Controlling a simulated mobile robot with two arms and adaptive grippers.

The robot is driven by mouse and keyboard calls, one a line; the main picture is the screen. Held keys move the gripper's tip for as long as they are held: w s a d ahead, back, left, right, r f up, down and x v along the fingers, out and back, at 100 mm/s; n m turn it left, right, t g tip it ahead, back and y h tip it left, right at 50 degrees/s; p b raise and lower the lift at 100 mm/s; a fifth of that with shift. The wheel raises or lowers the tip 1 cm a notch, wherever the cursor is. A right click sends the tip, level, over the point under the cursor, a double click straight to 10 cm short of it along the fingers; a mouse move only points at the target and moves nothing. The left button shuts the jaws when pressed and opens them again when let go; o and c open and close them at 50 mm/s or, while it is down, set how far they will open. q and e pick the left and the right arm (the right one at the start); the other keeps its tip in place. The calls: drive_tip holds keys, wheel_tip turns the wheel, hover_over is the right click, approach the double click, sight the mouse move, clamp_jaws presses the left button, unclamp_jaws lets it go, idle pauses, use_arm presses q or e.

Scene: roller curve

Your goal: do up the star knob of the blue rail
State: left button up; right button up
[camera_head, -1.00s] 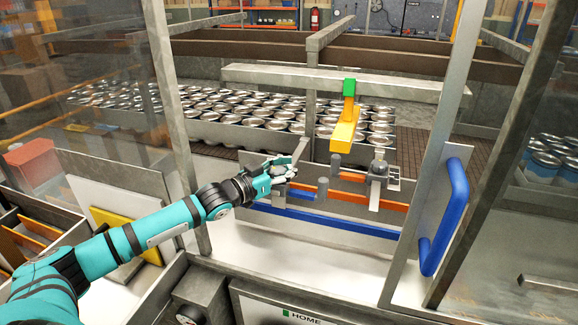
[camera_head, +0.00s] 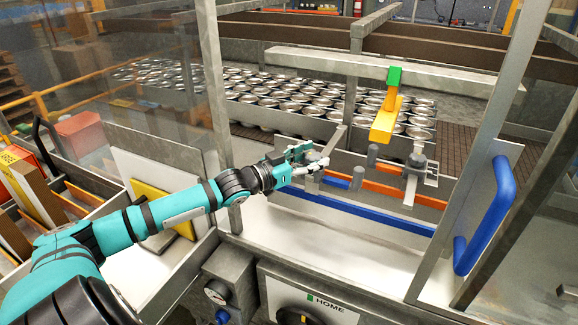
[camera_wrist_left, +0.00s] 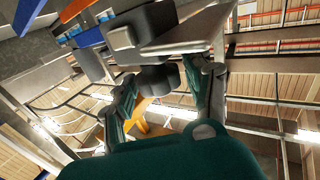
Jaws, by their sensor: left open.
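The blue rail (camera_head: 350,212) runs along the near side of the conveyor, in front of the orange rail (camera_head: 385,190). My left gripper (camera_head: 318,164) is at the left part of the blue rail, beside a grey bracket. In the head view the gripper hides the knob there. In the left wrist view a dark grey knob (camera_wrist_left: 158,79) shows below a pale metal bracket plate (camera_wrist_left: 190,32). The open fingers of my left gripper (camera_wrist_left: 165,97) stand on either side of this knob; I cannot tell whether they touch it. The blue rail also shows in the wrist view (camera_wrist_left: 90,36). My right gripper is not in view.
Another grey knob on a bracket (camera_head: 417,160) stands to the right. A yellow block (camera_head: 385,122) hangs above the rails from a metal crossbar (camera_head: 450,80). A door frame with a blue handle (camera_head: 490,215) is at the right. Many cans (camera_head: 290,105) stand behind.

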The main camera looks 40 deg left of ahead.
sight(306, 161)
use_arm(q)
drive_tip(key=v, duration=0.6)
drive_tip(key=shift+s+f, duration=0.1)
drive_tip(key=shift+s, duration=0.05)
drive_tip(key=shift+v, duration=0.75)
